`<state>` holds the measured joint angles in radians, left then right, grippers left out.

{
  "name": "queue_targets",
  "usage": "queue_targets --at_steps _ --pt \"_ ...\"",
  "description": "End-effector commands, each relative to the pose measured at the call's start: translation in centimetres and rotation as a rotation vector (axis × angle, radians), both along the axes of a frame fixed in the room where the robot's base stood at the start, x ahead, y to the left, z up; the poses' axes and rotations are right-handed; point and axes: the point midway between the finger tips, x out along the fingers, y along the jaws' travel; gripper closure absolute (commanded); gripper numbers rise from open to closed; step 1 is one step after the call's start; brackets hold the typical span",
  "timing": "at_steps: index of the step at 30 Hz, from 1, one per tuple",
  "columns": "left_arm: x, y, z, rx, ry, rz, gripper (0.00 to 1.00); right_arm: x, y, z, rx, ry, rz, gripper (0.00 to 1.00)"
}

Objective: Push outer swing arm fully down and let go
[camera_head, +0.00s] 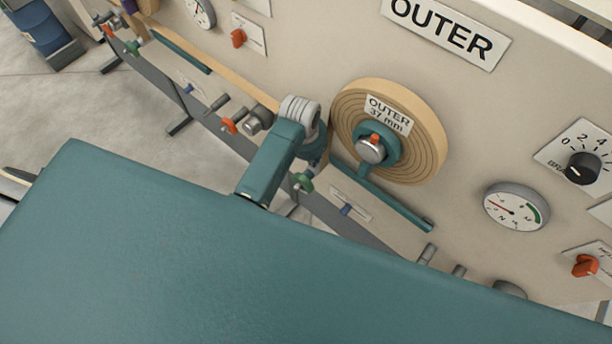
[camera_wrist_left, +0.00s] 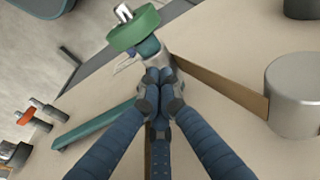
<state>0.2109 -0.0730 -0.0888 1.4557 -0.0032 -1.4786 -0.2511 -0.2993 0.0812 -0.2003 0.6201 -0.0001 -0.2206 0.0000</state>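The outer swing arm is a thin teal bar (camera_head: 395,203) on the machine face, slanting below the outer roll (camera_head: 432,125). Its other end has a green round handle (camera_head: 303,183). In the left wrist view the green handle (camera_wrist_left: 133,27) is large, and the bar (camera_wrist_left: 95,125) runs to the lower left. My left gripper (camera_wrist_left: 158,78) has its blue fingers together, tips over the bar's end beside the handle. Whether they touch it is hidden. In the head view my left wrist hides most of the gripper. My right gripper is not in view.
A grey roller (camera_wrist_left: 294,95) with a brown strip stands right of the fingertips. Orange knobs (camera_head: 230,125), a gauge (camera_head: 516,208) and a brake dial (camera_head: 583,167) stick out from the panel. A big teal surface (camera_head: 200,250) fills the head view's foreground.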

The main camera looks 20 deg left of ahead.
Motion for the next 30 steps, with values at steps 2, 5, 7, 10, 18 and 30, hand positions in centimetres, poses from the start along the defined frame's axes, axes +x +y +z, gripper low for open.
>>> queue_targets --at_steps 2,5,7,10,18,30 --pt "0.0 0.0 -0.3 0.000 0.001 0.000 1.00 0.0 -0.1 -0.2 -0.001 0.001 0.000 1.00" --pt "0.0 0.0 -0.8 0.000 0.000 0.000 1.00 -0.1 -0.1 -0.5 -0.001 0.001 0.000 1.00" --pt "0.0 0.0 -1.1 0.000 0.000 0.000 1.00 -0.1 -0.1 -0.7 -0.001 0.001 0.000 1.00" --pt "0.0 0.0 -1.6 0.000 0.000 0.000 1.00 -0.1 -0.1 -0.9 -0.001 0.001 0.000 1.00" --pt "0.0 0.0 -3.0 0.000 0.001 0.000 1.00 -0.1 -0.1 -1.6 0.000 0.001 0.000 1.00" --pt "0.0 0.0 -5.1 0.000 0.001 0.000 1.00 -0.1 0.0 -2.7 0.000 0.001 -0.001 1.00"
